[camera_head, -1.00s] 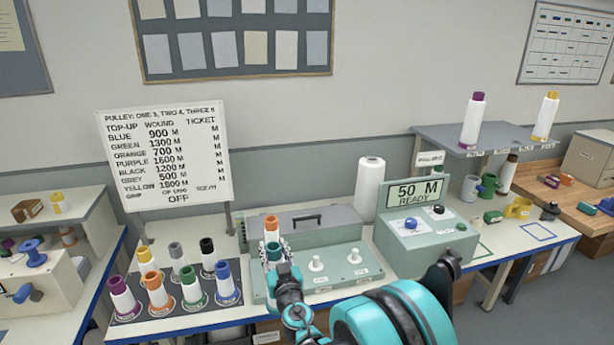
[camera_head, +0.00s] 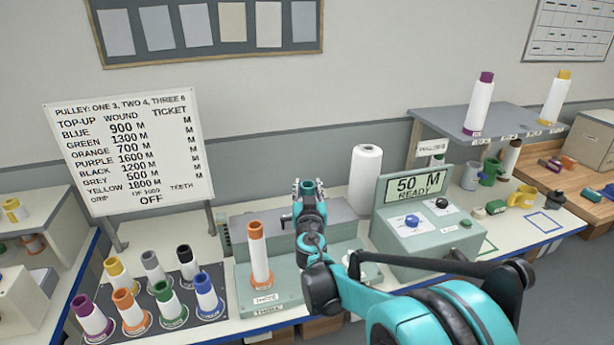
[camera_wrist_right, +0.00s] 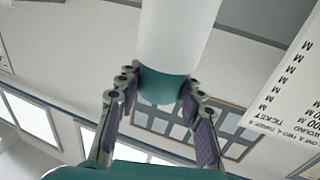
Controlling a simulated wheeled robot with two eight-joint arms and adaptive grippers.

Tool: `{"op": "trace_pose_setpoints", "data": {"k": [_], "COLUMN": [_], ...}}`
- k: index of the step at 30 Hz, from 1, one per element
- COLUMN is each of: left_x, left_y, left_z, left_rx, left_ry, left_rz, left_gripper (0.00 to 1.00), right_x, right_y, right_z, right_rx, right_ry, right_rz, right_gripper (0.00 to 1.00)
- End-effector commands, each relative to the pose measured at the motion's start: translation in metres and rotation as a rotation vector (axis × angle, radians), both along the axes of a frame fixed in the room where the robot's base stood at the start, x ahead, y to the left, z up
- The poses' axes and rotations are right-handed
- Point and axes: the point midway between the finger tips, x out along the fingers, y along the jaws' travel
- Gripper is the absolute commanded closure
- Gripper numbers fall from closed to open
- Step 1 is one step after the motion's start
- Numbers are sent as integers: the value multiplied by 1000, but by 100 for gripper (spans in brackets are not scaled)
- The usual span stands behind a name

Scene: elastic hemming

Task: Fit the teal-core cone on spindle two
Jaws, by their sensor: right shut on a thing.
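The teal-core cone (camera_wrist_right: 182,40) shows in the right wrist view, with a white body and a teal end. My right gripper (camera_wrist_right: 160,88) is shut on that teal end. An orange-tipped cone (camera_head: 259,258) stands upright on the machine's left position. The middle spindle is hidden by my arm. My left gripper is not in view.
A dark mat (camera_head: 141,308) with several coloured cones lies to the left. A tall white roll (camera_head: 365,180) stands behind the machine. A control box reading 50 M READY (camera_head: 425,225) is to the right. A signboard (camera_head: 130,150) stands at the back left.

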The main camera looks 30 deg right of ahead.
Motion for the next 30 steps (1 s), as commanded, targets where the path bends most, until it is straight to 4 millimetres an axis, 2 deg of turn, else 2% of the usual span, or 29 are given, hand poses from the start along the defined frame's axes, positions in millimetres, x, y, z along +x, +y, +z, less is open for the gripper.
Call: {"op": "trace_pose_setpoints", "data": {"k": [17,30], "left_x": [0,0], "left_y": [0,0], "left_z": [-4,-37], "left_rx": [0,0], "left_ry": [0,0], "left_rz": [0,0], "left_gripper": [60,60], "right_x": [-1,-1], "right_y": [1,1], "right_z": [-4,-43], "right_rx": [0,0], "right_ry": [0,0], "right_rz": [1,1], "right_gripper": [84,84]}}
